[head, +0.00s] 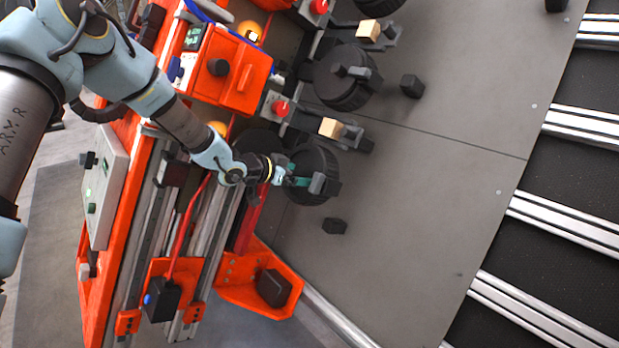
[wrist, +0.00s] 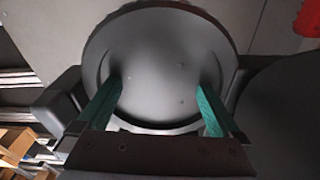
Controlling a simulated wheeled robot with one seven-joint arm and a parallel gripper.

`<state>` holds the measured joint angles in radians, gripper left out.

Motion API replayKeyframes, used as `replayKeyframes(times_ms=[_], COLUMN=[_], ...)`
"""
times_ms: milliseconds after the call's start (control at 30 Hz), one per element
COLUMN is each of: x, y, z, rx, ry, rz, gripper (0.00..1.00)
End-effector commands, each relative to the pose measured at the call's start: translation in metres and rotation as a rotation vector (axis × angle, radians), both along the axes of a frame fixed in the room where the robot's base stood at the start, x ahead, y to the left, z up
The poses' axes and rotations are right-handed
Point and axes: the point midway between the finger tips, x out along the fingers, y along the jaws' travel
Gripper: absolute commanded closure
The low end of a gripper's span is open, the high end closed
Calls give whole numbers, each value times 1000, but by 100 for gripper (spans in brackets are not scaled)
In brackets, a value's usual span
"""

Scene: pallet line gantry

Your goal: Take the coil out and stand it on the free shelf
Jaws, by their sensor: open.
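My gripper (head: 285,176) is at a dark round drum-like part (head: 318,160) beside the orange machine in the head view. In the wrist view my gripper (wrist: 161,86) has its two teal fingers apart. The grey round face of a disc (wrist: 160,55) fills the space ahead of and between the fingers. I cannot tell whether the fingers touch it. I cannot say for sure which thing is the coil, and no free shelf can be made out.
The orange machine (head: 240,72) has a red button (head: 281,108) and a wooden block (head: 331,128) near my gripper. A second dark drum (head: 338,92) stands above. Small black blocks (head: 334,226) sit on the grey panel (head: 430,190). Silver rails (head: 560,228) run along the right.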

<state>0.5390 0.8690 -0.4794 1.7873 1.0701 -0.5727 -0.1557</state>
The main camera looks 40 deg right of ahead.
Motion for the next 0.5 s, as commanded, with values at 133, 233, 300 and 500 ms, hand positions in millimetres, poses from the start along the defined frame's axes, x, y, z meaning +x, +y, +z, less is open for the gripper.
replayKeyframes(times_ms=[133,233,300,500], x=[0,0,0,0], y=[-6,-5,-5,-5], z=[-3,-3,-3,-3], rx=[1,1,1,1], ry=[1,1,1,0], rz=[0,0,0,0], gripper=[0,0,0,22])
